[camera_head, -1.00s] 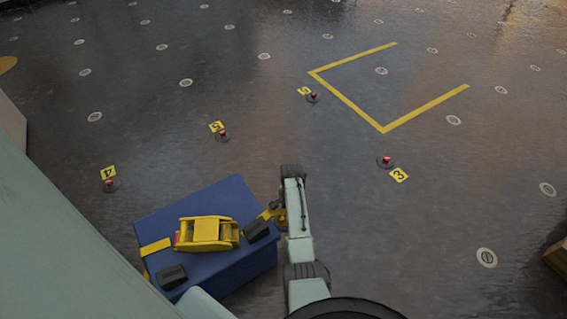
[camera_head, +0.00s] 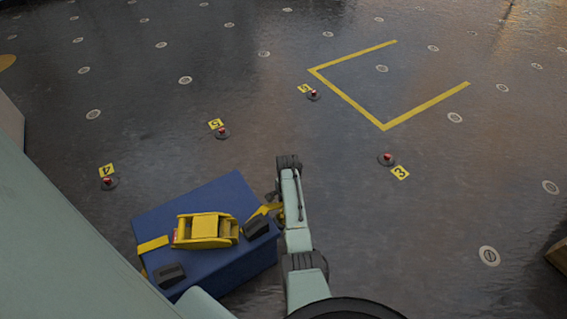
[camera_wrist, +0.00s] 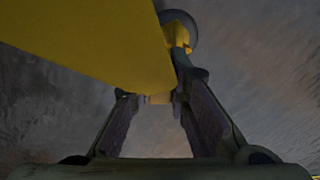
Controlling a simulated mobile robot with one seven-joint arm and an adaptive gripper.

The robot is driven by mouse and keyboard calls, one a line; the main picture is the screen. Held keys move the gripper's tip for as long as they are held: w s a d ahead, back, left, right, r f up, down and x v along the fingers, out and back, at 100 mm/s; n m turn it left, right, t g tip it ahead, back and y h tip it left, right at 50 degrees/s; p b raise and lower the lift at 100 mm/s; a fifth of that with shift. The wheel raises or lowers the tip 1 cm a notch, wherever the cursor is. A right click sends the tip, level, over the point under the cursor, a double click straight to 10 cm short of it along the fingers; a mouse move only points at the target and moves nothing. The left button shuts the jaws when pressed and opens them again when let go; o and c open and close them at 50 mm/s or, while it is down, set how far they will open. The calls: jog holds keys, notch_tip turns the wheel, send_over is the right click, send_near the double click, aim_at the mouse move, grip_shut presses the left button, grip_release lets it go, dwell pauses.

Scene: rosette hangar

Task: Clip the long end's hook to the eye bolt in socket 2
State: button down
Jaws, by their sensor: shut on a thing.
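My gripper (camera_wrist: 158,100) is shut on a yellow piece (camera_wrist: 156,99) at the end of a wide yellow strap (camera_wrist: 90,38). Yellow and dark parts (camera_wrist: 180,45), possibly the hook, show just beyond the fingers. In the head view my gripper is mostly hidden by my arm, near the yellow strap (camera_head: 264,211) at the blue box's right corner. The yellow ratchet (camera_head: 206,230) lies on the blue box (camera_head: 200,203). Red-topped bolts stand in floor sockets: one (camera_head: 314,95) by a label (camera_head: 304,88) that I cannot read surely, and one (camera_head: 387,159) by label 3.
More red-topped bolts stand by a label like 5 (camera_head: 222,133) and label 4 (camera_head: 108,183). A yellow floor line (camera_head: 350,97) forms an open bracket. Bare round floor sockets (camera_head: 455,118) are spread around. A brown object (camera_head: 557,254) is at the right edge.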

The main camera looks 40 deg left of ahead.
jog(key=shift+r, duration=0.25)
jog(key=shift+r+p, duration=1.1)
jog(key=shift+p, duration=0.25)
jog(key=c, duration=2.1)
grip_release()
jog(key=shift+o, duration=0.2)
jog(key=shift+f, duration=0.1)
jog(key=shift+f+b, duration=0.4)
jog(key=shift+b, duration=0.05)
jog(key=shift+f, duration=0.1)
